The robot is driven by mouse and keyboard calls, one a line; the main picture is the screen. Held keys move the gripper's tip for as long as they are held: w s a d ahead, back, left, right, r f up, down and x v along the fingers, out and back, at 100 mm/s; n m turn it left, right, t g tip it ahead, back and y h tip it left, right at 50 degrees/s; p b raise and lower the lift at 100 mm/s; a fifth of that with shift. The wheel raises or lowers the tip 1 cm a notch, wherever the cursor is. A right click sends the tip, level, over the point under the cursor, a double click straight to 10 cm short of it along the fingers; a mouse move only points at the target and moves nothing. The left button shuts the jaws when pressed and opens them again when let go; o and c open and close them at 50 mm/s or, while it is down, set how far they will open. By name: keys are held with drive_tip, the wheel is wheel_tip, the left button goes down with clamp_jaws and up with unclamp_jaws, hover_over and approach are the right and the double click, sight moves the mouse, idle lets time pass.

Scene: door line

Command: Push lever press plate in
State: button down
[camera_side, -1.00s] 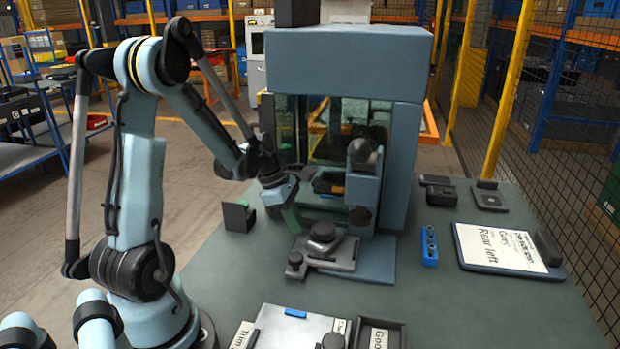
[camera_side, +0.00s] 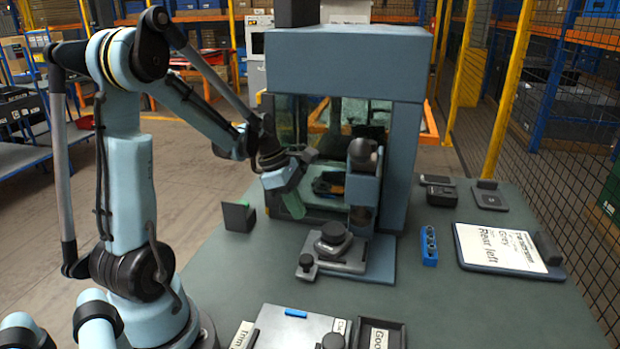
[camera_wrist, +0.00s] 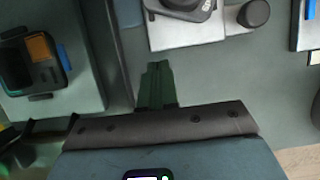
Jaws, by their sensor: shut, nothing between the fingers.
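The lever press plate is a grey sliding plate (camera_side: 347,262) on the low base in front of the blue-grey press (camera_side: 350,55). It carries a large black knob (camera_side: 333,232) and a smaller knob (camera_side: 307,266) at its near left corner. In the wrist view the plate (camera_wrist: 190,38) shows at the top, with the small knob (camera_wrist: 253,14) to its right. My gripper (camera_side: 297,213) is shut and empty, its green fingers just behind and left of the plate. In the wrist view the fingertips (camera_wrist: 157,66) lie just short of the plate's edge; I cannot tell whether they touch.
A black and orange part (camera_wrist: 38,52) sits inside the press beside my gripper. A dark upright bracket (camera_side: 239,215) stands to the left. A blue block (camera_side: 429,246) and a labelled clipboard (camera_side: 503,247) lie to the right.

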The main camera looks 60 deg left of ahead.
sight(314, 235)
drive_tip(key=s+a+r, duration=0.5)
drive_tip(key=x, duration=0.9)
drive_tip(key=shift+s+d+f, duration=0.1)
drive_tip(key=shift+d+f, duration=0.1)
drive_tip(key=shift+f, duration=0.1)
drive_tip(key=shift+w+d+f, duration=0.25)
drive_tip(key=shift+w+d, duration=0.8)
drive_tip(key=shift+d, duration=0.05)
drive_tip(key=shift+w+d, duration=0.4)
drive_tip(key=shift+w, duration=0.1)
drive_tip(key=shift+w+d, duration=0.9)
drive_tip(key=shift+d, duration=0.05)
